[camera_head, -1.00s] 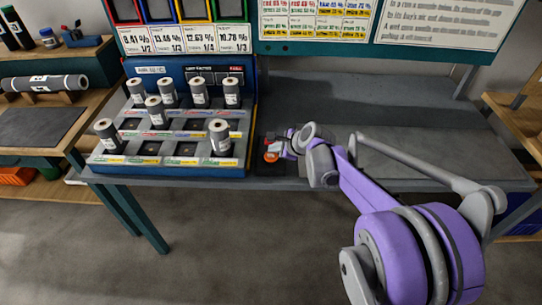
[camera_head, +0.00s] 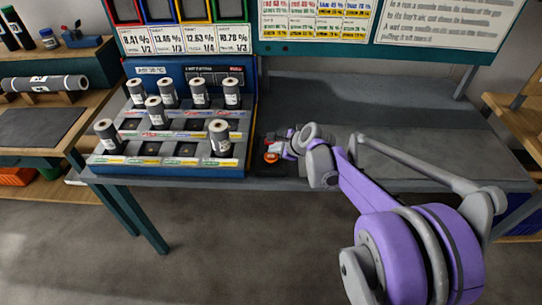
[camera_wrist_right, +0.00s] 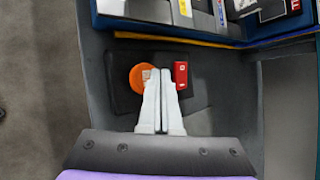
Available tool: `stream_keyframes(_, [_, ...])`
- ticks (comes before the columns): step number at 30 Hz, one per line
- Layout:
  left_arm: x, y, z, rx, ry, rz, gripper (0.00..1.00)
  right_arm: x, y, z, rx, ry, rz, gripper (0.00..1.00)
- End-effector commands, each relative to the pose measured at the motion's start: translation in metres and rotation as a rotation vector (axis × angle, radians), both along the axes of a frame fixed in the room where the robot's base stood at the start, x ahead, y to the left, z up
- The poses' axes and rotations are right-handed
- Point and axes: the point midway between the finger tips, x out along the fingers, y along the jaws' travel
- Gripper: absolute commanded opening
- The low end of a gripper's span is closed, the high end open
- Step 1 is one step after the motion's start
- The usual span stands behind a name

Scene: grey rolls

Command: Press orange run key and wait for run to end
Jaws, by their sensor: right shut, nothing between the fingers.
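The orange run key (camera_head: 271,157) is a round button on a dark pad at the table's front, just right of the roll rack. It also shows in the right wrist view (camera_wrist_right: 138,76), partly covered by my fingers. My right gripper (camera_head: 280,149) is over the pad; its closed, empty fingertips (camera_wrist_right: 161,74) lie over the right part of the orange key in the wrist view. I cannot tell whether they touch it. A small red block-shaped key (camera_wrist_right: 181,75) is right of the fingertips. My left gripper is not in view.
The blue rack (camera_head: 247,105) holds several grey rolls (camera_head: 220,138) in rows, with a display strip along its back. The grey table (camera_head: 400,105) is clear behind my right arm. A side bench (camera_head: 30,140) with a dark mat and a lying roll (camera_head: 45,83) is at left.

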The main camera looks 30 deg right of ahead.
Motion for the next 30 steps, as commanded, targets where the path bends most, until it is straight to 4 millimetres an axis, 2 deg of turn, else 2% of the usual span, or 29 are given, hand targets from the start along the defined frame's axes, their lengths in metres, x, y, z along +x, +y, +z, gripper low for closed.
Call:
stream_keyframes(15, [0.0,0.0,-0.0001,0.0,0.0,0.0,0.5,0.0,0.0,-0.0002,0.0,0.0,0.0,0.0])
stream_keyframes(30, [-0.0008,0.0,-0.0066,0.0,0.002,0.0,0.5,0.0,0.0001,-0.0086,0.0,0.0,0.0,0.0])
